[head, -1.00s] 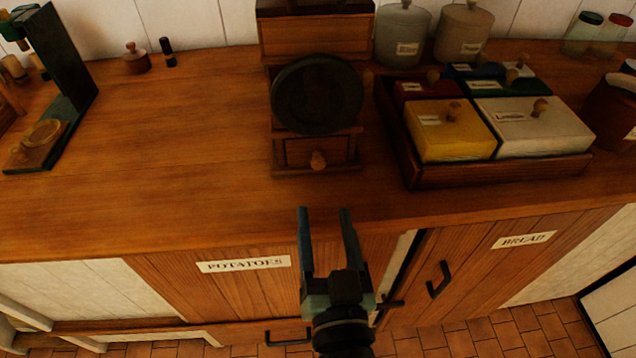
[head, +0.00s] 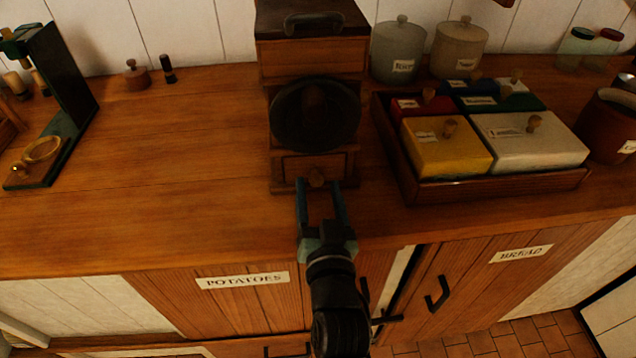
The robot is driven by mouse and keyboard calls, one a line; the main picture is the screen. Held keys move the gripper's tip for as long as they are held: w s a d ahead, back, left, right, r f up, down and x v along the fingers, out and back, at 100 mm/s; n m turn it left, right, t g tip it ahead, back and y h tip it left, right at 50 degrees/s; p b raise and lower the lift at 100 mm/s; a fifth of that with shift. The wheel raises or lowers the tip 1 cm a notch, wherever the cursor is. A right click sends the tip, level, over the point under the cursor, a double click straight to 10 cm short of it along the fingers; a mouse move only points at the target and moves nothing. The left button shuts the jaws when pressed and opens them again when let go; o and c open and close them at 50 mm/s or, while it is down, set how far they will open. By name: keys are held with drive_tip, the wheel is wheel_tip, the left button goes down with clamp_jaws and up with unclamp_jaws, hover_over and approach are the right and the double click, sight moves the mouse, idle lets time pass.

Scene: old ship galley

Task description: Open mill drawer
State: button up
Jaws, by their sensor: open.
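The wooden mill (head: 312,58) stands on the counter, with a dark round disc (head: 316,114) on its front and a dark handle on top. Its small drawer (head: 296,168) is at the bottom front and looks shut. A round wooden knob (head: 316,178) sits at the middle of the drawer front. My gripper (head: 318,184) is open, pointing away from me at the drawer. Its two fingers lie to the left and right of the knob in the picture. I cannot tell whether they touch it or how their height compares with it.
A wooden tray (head: 490,192) with several lidded coloured boxes stands close to the mill's right. Two grey jars (head: 398,52) are behind it. Cupboard doors with black handles (head: 438,293) are below.

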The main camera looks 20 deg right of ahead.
drive_tip(key=shift+w+d, duration=0.15)
drive_tip(key=shift+w, duration=0.5)
clamp_jaws()
idle(1.0)
